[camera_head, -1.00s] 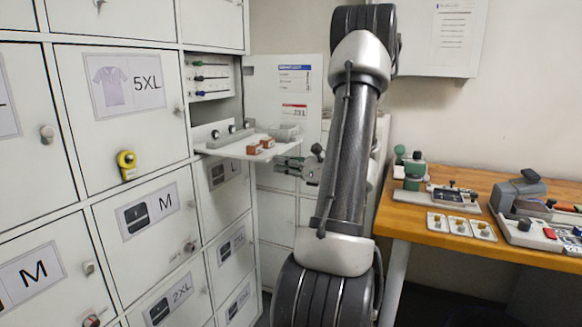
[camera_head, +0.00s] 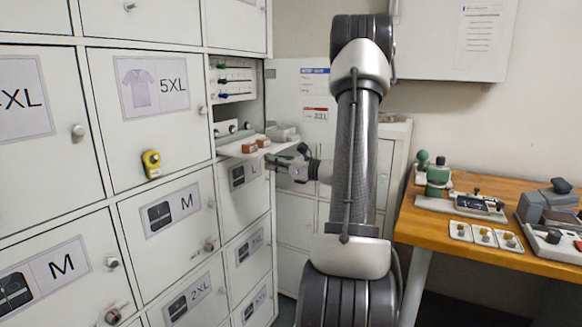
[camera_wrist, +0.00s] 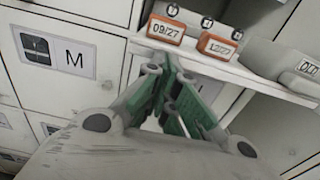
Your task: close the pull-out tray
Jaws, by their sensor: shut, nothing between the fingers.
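The pull-out tray (camera_head: 284,148) is a pale shelf sticking part way out of an open locker compartment in the head view. It carries small orange-brown blocks (camera_head: 249,148) and a grey item. In the wrist view the tray edge (camera_wrist: 205,62) runs across the top, with date-labelled orange blocks (camera_wrist: 166,29) on it. My gripper (camera_head: 277,161) is at the outer edge of the tray, just below its top level. In the wrist view my gripper (camera_wrist: 168,74) is shut and empty, its fingertips at the tray edge; I cannot tell whether they touch.
The open locker door (camera_head: 312,95) stands behind the tray. A wooden table (camera_head: 450,234) with devices stands to the right of my arm.

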